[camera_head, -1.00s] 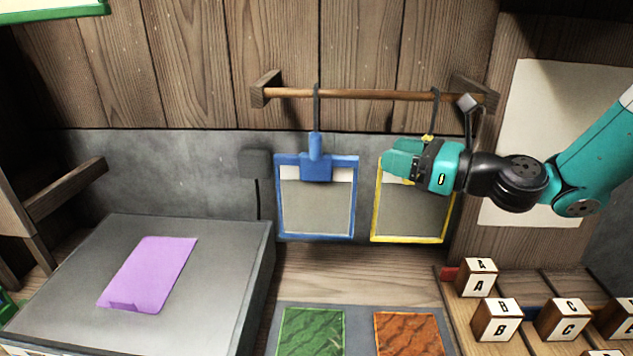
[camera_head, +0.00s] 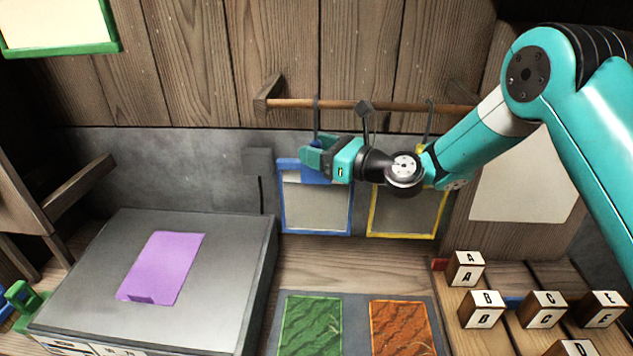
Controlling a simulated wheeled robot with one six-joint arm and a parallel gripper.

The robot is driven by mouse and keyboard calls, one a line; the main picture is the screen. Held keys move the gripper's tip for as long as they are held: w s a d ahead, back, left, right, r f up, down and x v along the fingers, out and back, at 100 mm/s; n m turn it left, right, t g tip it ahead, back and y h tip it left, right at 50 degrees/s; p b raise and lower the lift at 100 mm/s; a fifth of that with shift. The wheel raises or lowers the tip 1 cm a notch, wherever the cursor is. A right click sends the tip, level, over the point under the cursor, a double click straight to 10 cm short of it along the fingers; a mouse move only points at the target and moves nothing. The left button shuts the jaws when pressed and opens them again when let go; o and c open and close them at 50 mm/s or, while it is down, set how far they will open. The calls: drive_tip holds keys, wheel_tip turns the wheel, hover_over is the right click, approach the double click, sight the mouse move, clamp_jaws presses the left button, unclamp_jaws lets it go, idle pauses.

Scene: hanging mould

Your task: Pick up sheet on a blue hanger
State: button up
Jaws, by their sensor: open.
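The blue-framed sheet (camera_head: 317,208) hangs on a blue hanger (camera_head: 310,165) from the wooden rod against the wall. The hanger's upper part is mostly hidden behind my gripper. My gripper (camera_head: 308,157) is open, in front of the blue hanger, with its fingers pointing left. I cannot tell whether it touches the hanger. A yellow-framed sheet (camera_head: 408,215) hangs to the right, its top partly covered by my arm.
The wooden rod (camera_head: 290,103) runs above the sheets. A grey platform (camera_head: 225,265) with a purple sheet (camera_head: 162,267) stands at left. Green (camera_head: 310,325) and orange (camera_head: 400,325) panels lie in front. Lettered blocks (camera_head: 480,309) stand at right.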

drive_tip(key=shift+w+a, duration=0.15)
drive_tip(key=shift+a, duration=0.1)
drive_tip(key=c, duration=0.9)
clamp_jaws()
drive_tip(key=shift+r, duration=0.15)
